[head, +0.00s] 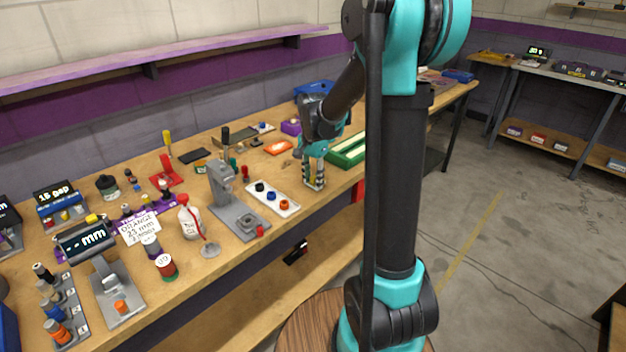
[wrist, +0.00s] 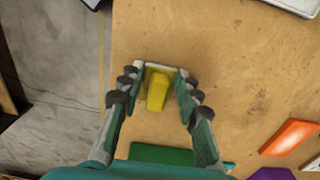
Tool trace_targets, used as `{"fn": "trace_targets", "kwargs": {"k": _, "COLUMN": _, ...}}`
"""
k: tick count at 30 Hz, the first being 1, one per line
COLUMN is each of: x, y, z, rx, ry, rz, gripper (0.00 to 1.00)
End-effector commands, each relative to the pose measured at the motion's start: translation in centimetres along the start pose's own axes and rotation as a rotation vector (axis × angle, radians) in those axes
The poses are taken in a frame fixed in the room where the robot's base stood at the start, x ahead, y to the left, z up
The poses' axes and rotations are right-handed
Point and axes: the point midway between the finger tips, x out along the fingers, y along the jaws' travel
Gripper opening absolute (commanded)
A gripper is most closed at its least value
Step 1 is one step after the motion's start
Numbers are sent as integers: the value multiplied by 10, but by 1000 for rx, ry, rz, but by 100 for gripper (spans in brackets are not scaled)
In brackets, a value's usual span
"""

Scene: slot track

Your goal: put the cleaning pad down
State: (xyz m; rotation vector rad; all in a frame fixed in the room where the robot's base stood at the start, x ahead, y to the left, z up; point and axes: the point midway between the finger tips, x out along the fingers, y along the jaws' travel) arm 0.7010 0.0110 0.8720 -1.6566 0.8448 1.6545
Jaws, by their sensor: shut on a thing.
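My gripper (head: 314,184) is low over the front part of the wooden bench, with its fingers pointing down. In the wrist view my gripper (wrist: 154,84) has its two fingers on either side of a small yellow block, the cleaning pad (wrist: 157,92). The pad is held between the fingertips, above or on bare wood; I cannot tell whether it touches the bench. In the head view the fingers mostly hide the pad.
The bench's front edge is close beside my gripper. A white tray (head: 288,206) with three coloured pieces lies left of it. A green tray (head: 348,158) is behind right, and an orange item (head: 278,147) is behind left. A grey stand (head: 232,212) stands further left.

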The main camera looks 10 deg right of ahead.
Motion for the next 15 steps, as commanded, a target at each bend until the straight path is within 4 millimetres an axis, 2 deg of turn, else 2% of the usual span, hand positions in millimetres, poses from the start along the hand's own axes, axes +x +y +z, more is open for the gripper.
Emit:
{"fn": "trace_targets", "kwargs": {"k": 8, "x": 7, "y": 0, "z": 0, "rx": 0, "ry": 0, "rz": 0, "gripper": 2}}
{"fn": "trace_targets", "kwargs": {"k": 9, "x": 7, "y": 0, "z": 0, "rx": 0, "ry": 0, "rz": 0, "gripper": 37}}
{"fn": "trace_targets", "kwargs": {"k": 13, "x": 7, "y": 0, "z": 0, "rx": 0, "ry": 0, "rz": 0, "gripper": 53}}
{"fn": "trace_targets", "kwargs": {"k": 15, "x": 7, "y": 0, "z": 0, "rx": 0, "ry": 0, "rz": 0, "gripper": 54}}
